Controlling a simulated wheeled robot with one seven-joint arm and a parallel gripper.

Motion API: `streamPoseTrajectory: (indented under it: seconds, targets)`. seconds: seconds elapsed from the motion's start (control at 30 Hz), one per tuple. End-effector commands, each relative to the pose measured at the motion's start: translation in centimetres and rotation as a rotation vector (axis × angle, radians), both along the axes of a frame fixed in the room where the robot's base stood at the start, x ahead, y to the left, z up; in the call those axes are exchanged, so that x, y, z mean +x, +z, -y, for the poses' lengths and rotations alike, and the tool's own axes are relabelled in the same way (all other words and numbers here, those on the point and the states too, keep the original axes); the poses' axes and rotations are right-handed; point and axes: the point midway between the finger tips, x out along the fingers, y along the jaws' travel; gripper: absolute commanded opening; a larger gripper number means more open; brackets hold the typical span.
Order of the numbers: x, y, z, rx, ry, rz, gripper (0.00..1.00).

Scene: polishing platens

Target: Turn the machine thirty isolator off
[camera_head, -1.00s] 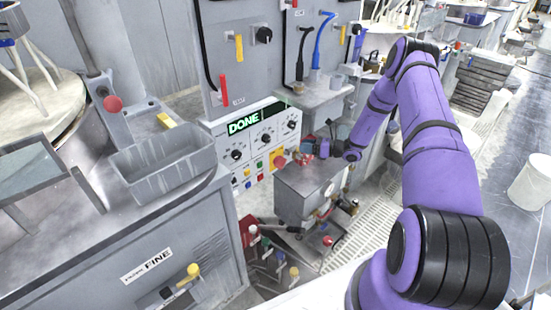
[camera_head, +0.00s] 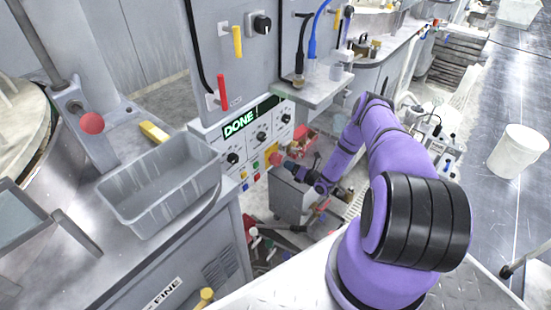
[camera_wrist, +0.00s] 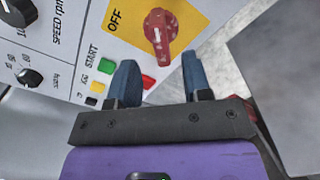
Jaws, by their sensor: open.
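The isolator is a red rotary knob (camera_wrist: 160,30) on a yellow plate (camera_wrist: 192,14) marked OFF, at the top centre of the wrist view. Its white mark stands roughly upright in the picture, with OFF to its left. In the head view, the red knob (camera_head: 276,158) is at the lower right of the machine panel, under the lit DONE display (camera_head: 240,124). My gripper (camera_wrist: 158,68) is open and empty. Its two blue fingers point toward the panel, just below the knob in the wrist view, one on each side, apart from it.
A green START button (camera_wrist: 106,65) and a red button (camera_wrist: 149,82) are near my fingers. Black dials (camera_wrist: 28,77) are at left. A grey cart (camera_head: 290,196) stands beside the panel. A grey tray (camera_head: 150,205) lies on the bench at left.

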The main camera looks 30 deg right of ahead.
Motion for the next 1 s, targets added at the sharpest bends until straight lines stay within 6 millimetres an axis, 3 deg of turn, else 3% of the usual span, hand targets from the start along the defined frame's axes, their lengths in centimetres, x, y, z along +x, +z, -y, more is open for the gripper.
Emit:
streamPoseTrajectory:
  seconds: [0.2, 0.4, 0.87, 0.9, 1.0]
  targets:
    - [3.8, 0.0, -1.5, -0.003, 0.004, 0.001, 0.45]
    - [6.4, 0.0, -2.4, -0.003, 0.003, 0.001, 0.45]
    - [7.7, 0.0, -2.8, -0.001, 0.001, -0.001, 0.45]
    - [7.7, 0.0, -2.8, -0.001, 0.001, 0.0, 0.42]
    - [7.7, 0.0, -2.8, -0.001, 0.001, 0.0, 0.19]
